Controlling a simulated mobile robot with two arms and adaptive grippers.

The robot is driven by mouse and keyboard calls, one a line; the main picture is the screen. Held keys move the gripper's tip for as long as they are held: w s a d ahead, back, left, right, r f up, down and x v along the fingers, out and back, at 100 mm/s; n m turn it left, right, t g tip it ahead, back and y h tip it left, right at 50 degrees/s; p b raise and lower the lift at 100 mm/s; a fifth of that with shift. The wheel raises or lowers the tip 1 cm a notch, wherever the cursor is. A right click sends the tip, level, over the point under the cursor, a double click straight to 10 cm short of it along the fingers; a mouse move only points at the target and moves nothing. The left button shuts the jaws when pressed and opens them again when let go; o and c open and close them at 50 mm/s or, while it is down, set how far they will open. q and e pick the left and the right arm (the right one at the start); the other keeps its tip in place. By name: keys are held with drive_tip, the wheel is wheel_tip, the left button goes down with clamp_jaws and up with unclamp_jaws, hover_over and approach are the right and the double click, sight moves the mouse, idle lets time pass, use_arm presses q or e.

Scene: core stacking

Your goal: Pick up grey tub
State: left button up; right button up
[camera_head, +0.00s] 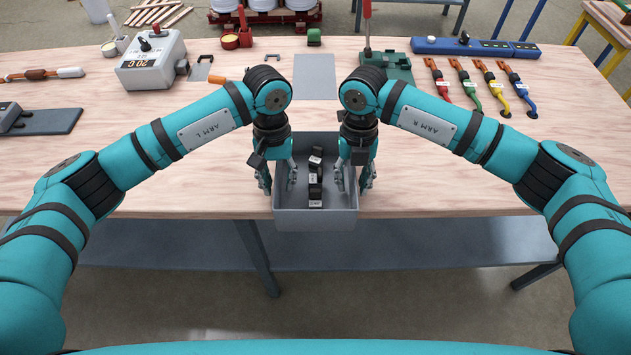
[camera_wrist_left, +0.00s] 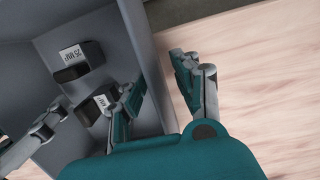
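The grey tub (camera_head: 315,220) sits at the table's front edge, seemingly jutting slightly past it, with several black labelled blocks (camera_head: 315,180) inside. It also shows in the left wrist view (camera_wrist_left: 110,22). My left gripper (camera_head: 276,180) is over the tub's left wall, one finger inside and one outside. In the left wrist view its fingers (camera_wrist_left: 158,88) stand apart around the wall. My right gripper (camera_head: 353,180) is over the right wall, its fingers apart, one on each side. Contact with the walls cannot be made out.
A grey sheet (camera_head: 315,76) lies behind the tub. A grey box (camera_head: 151,60) is at back left, a green fixture (camera_head: 388,66) at back right, and several coloured cables (camera_head: 480,85) lie farther right. The tabletop on both sides of the tub is mostly clear.

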use_arm(q)
drive_tip(key=shift+f, duration=0.2)
use_arm(e)
drive_tip(key=shift+f, duration=0.2)
use_arm(q)
clamp_jaws()
use_arm(e)
clamp_jaws()
use_arm(q)
drive_tip(key=shift+r, duration=0.1)
use_arm(e)
drive_tip(key=shift+r, duration=0.1)
